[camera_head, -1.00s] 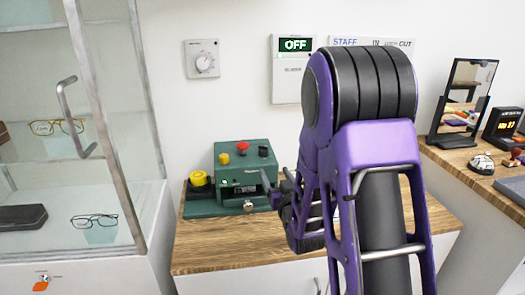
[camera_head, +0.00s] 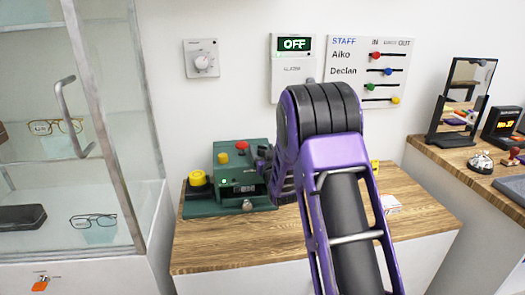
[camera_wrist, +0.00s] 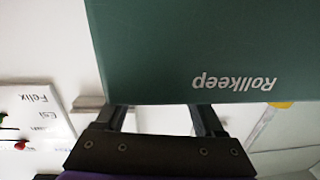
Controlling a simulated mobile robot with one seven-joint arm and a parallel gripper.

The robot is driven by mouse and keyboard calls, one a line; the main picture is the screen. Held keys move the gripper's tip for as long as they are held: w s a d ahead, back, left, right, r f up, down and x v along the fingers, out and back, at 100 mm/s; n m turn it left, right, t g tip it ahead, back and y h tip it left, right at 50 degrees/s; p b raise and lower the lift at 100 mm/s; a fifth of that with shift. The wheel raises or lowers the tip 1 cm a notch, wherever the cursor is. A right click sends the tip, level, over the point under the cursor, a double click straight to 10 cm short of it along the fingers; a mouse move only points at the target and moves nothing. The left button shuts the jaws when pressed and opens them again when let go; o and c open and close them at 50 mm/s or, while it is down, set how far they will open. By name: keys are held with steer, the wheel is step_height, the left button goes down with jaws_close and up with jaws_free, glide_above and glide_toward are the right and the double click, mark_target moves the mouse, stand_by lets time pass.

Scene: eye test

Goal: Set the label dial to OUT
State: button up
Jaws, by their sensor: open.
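A green machine (camera_head: 228,172) stands on the wooden counter. On it are a large yellow knob (camera_head: 197,178) at the left, a small yellow knob (camera_head: 223,158), a red knob (camera_head: 241,146), a small display (camera_head: 245,188) and a silver knob (camera_head: 247,205) at the front. I cannot read which control is the label dial, and no OUT mark on the machine is legible. My gripper (camera_head: 264,160) is at the machine's upper right, open and holding nothing visible. In the wrist view the gripper's fingers (camera_wrist: 161,118) point at a green surface (camera_wrist: 180,45) reading "Rollkeep", upside down.
A wall dial (camera_head: 203,63), an "OFF" panel (camera_head: 293,62) and a staff board (camera_head: 370,75) with IN and OUT columns hang behind. A glass cabinet (camera_head: 68,130) stands left. A mirror (camera_head: 462,100) and bell (camera_head: 481,161) are on the right counter.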

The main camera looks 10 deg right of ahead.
steer(key=shift+c, duration=0.2)
jaws_close()
steer(key=shift+d+y, duration=0.1)
steer(key=shift+y, duration=0.2)
steer(key=n+y, duration=0.1)
steer(key=y, duration=0.1)
steer(key=shift+d+n+g+y, duration=0.1)
steer(key=shift+n+g+y, duration=0.2)
steer(key=shift+n, duration=0.1)
steer(key=n+g+y, duration=0.2)
steer(key=n+y, duration=0.1)
steer(key=y, duration=0.1)
steer(key=shift+n+y+p, duration=0.3)
steer(key=shift+y, duration=0.1)
steer(key=n+g+y+p, duration=0.1)
steer(key=n+g+y, duration=0.2)
steer(key=y, duration=0.1)
steer(key=shift+n+g+y, duration=1.3)
steer(key=shift+n+g, duration=0.2)
steer(key=shift+g, duration=0.8)
